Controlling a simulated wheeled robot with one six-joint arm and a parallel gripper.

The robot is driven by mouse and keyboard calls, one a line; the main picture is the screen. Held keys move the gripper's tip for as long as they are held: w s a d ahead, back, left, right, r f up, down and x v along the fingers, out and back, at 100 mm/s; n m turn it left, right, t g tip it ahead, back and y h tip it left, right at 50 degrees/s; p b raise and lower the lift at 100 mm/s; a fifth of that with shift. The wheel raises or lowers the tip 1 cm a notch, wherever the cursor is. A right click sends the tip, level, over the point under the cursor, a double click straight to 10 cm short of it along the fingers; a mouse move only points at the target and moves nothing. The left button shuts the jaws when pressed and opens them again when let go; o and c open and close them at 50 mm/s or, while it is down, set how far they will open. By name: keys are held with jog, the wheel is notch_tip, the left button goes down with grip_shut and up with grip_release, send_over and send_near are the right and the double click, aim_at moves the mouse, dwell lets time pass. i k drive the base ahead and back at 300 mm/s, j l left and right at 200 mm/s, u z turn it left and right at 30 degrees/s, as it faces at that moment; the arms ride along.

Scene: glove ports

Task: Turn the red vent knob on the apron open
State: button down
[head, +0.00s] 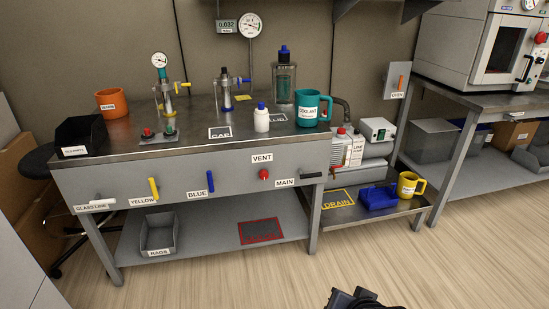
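The red vent knob (264,174) sits on the grey front apron (225,178) of the bench, right of the middle. A white VENT label (262,158) is just above it. The knob is small in the picture, and I cannot tell its turn position. The dark end of my arm, with my gripper (362,298), shows at the bottom edge, low in front of the bench and well apart from the knob. It is cut off by the frame, and its fingers cannot be made out.
On the same apron are a blue handle (210,181), a yellow handle (154,188), a white glass-line handle (97,204) and a black main handle (312,175). A low shelf (385,212) with a yellow mug (409,185) stands right. The floor in front is clear.

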aim_at(263, 175)
jog(key=k, duration=0.1)
jog(key=i+j+u, duration=0.1)
jog(key=j, duration=0.3)
jog(key=i+j+u, duration=0.15)
jog(key=j, duration=0.25)
jog(key=i+j+u, duration=0.1)
jog(key=i+j, duration=0.25)
